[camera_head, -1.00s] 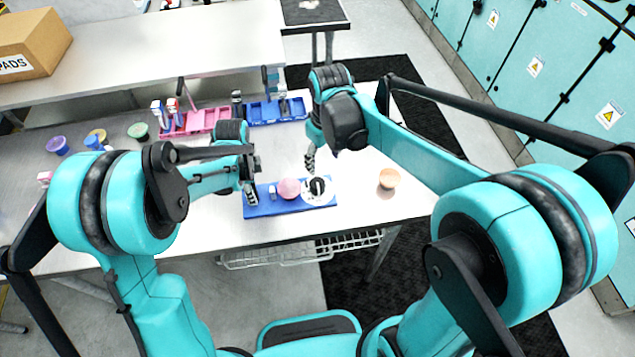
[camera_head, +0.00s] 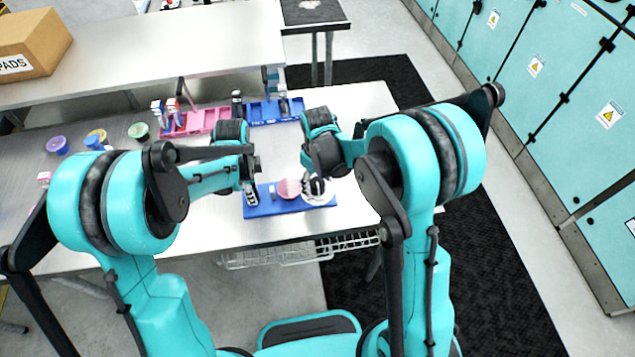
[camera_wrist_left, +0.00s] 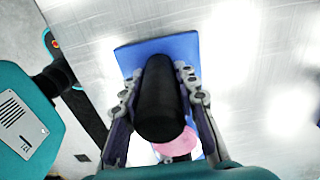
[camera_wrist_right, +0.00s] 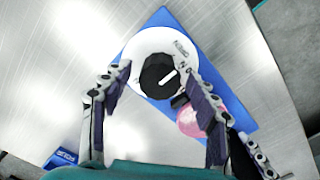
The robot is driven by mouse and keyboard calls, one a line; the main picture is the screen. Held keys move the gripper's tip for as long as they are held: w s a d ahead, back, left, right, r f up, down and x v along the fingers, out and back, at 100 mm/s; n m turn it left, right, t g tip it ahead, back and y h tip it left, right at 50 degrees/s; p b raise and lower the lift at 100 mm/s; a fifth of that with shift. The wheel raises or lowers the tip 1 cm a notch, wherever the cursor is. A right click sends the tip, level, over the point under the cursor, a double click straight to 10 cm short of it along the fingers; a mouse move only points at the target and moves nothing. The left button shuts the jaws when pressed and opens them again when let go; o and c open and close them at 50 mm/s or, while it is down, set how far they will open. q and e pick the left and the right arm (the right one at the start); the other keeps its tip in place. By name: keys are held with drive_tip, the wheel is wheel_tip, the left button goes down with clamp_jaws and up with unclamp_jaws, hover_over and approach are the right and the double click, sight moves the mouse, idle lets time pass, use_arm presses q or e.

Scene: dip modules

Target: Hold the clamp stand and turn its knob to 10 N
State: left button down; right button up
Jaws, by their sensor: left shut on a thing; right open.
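The clamp stand has a blue base (camera_head: 262,210) on the table's front part. A black upright post (camera_wrist_left: 160,100) rises at its left end. A pink round part (camera_head: 288,188) is in the middle. A white dial (camera_wrist_right: 135,52) with a black knob (camera_wrist_right: 157,75) is at the right end. The knob's white pointer line shows in the right wrist view; the dial's numbers are too small to read. My left gripper (camera_head: 250,186) is shut on the black post. My right gripper (camera_head: 313,184) is open above the dial, its fingers on either side of the knob; contact cannot be told.
Pink bins (camera_head: 200,122) and blue bins (camera_head: 272,110) stand at the table's back. Purple (camera_head: 57,145), yellow (camera_head: 97,134) and green (camera_head: 138,131) cups are at the left. A wire basket (camera_head: 300,250) hangs under the front edge. Table right of the stand is partly hidden by my right arm.

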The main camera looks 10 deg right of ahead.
drive_tip(key=shift+f, duration=0.4)
drive_tip(key=c, duration=1.2)
drive_tip(key=m, duration=0.4)
drive_tip(key=shift+m, duration=2.4)
